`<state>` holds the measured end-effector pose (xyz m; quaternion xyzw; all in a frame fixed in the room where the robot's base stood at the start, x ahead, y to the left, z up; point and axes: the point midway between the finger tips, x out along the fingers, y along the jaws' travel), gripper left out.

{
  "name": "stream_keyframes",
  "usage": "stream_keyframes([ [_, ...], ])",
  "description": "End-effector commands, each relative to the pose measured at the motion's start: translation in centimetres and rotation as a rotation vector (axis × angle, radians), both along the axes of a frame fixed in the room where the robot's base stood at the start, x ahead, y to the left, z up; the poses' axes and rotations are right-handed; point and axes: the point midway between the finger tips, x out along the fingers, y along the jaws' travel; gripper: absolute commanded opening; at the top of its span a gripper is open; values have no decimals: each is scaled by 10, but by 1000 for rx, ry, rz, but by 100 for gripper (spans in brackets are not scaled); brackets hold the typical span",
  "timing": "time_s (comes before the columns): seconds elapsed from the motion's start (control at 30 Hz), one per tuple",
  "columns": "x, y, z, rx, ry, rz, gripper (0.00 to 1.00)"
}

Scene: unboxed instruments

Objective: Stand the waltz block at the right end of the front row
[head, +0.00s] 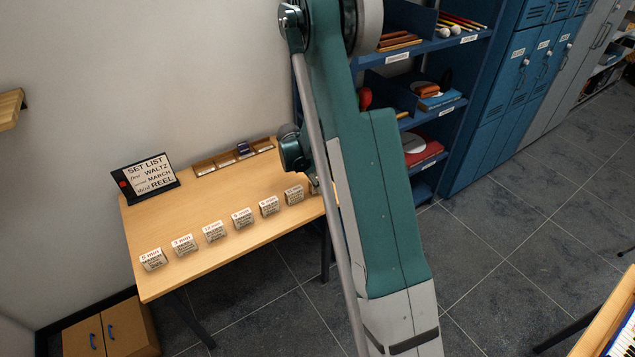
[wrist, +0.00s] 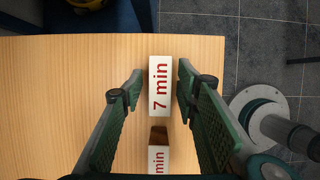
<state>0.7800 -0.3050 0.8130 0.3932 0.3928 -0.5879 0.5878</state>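My gripper (wrist: 158,92) is open in the wrist view, with one finger on each side of a white-topped block marked "7 min" (wrist: 160,75). A gap shows at the left finger; the right finger is very close, and contact is unclear. A second block marked "min" (wrist: 158,160) lies below it in that view. In the head view, several small labelled blocks (head: 213,231) stand in a row on the wooden table (head: 185,212). The leftmost block (head: 152,259) seems to read "March". I cannot tell which block is the waltz one. My arm hides my gripper there.
A sign (head: 147,176) lists Waltz, March, Reel at the table's back left. A wooden rack (head: 212,165) with a dark blue item (head: 243,148) stands at the back. Blue shelves (head: 455,95) rise beyond the table's right side. The middle of the table is clear.

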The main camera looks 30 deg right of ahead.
Motion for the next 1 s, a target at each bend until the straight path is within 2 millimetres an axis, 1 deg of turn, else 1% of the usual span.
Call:
stream_keyframes([
  [0.27, 0, 11, 24, 0, 0, 1, 31],
  [0.8, 0, 37, 90, 0, 0, 1, 31],
  [1.0, 0, 43, 105, 0, 0, 0, 31],
])
